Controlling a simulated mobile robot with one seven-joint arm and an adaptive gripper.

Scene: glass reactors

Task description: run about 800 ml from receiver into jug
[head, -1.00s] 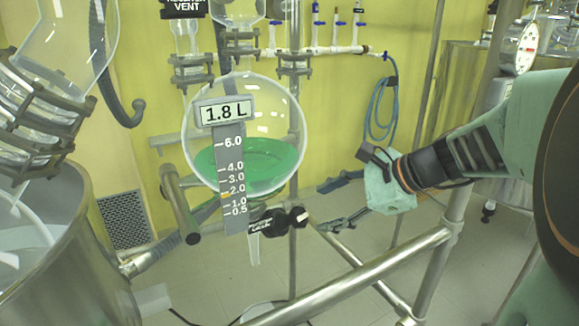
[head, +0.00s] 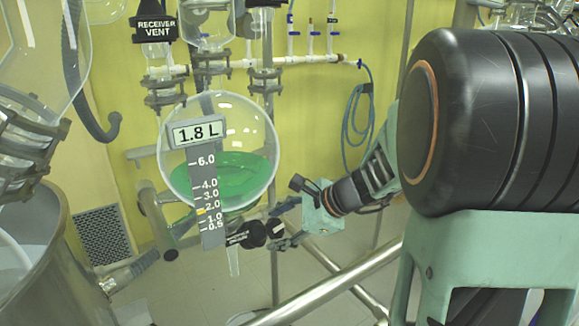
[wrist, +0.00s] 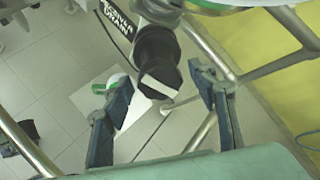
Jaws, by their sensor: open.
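The receiver (head: 218,150) is a round glass flask holding green liquid, with a 1.8 L display (head: 198,132) and a graduated scale (head: 207,190) on its front. Its black drain valve knob (head: 276,229) sits below, above a clear outlet tube (head: 233,262). My gripper (head: 284,238) is at the knob from the right. In the wrist view the open fingers (wrist: 157,80) stand either side of the black knob (wrist: 158,75), with visible gaps. A pale object with green (wrist: 117,82) lies below on a white surface; I cannot tell whether it is the jug. No jug shows clearly in the head view.
A metal frame rail (head: 330,280) runs below and right of the receiver. A large steel vessel (head: 40,260) stands at left. A blue hose (head: 357,115) hangs on the yellow wall. Glassware and clamps crowd the space above the receiver.

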